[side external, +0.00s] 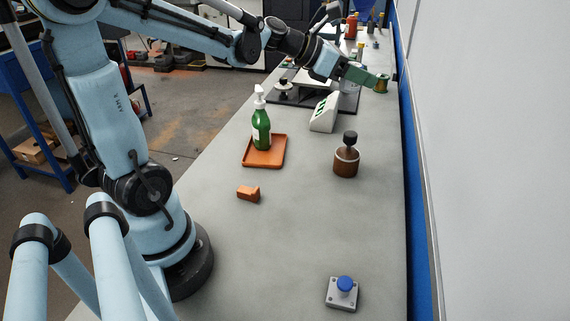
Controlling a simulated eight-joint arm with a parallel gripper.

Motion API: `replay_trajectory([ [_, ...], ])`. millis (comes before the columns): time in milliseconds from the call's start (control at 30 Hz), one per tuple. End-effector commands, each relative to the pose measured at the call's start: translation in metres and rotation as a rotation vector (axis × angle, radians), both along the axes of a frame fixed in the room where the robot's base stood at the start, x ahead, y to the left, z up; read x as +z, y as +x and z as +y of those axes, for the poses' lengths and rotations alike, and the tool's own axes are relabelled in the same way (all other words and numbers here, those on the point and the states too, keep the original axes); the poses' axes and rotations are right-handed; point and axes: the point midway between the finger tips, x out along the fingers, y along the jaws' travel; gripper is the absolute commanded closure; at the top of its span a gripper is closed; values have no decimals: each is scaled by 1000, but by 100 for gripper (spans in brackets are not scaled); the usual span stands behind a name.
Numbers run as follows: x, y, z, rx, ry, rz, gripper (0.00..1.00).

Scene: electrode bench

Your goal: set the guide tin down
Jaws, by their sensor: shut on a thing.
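My gripper (372,81) is at the far end of the bench, at the end of my outstretched arm, near the right edge. It is shut on a small green and brassy cylinder, which I take to be the guide tin (381,85). The tin looks roughly upright between the fingers. It appears to be held above the bench top, but I cannot tell the height. The fingers hide part of the tin.
On the grey bench (290,240) stand a green pump bottle (261,131) on an orange tray (264,153), an orange block (248,193), a brown jar (346,163), a white wedge box (325,113) and a blue-knobbed plate (343,291). The front middle is clear.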

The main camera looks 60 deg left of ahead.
Motion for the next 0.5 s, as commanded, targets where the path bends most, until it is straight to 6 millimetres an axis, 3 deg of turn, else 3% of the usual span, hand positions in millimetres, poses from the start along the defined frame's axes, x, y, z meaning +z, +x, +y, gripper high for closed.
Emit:
replay_trajectory([
  [200,-40,15,32,-30,-2,-4,90],
  [500,-95,18,67,-75,-4,-22,90],
])
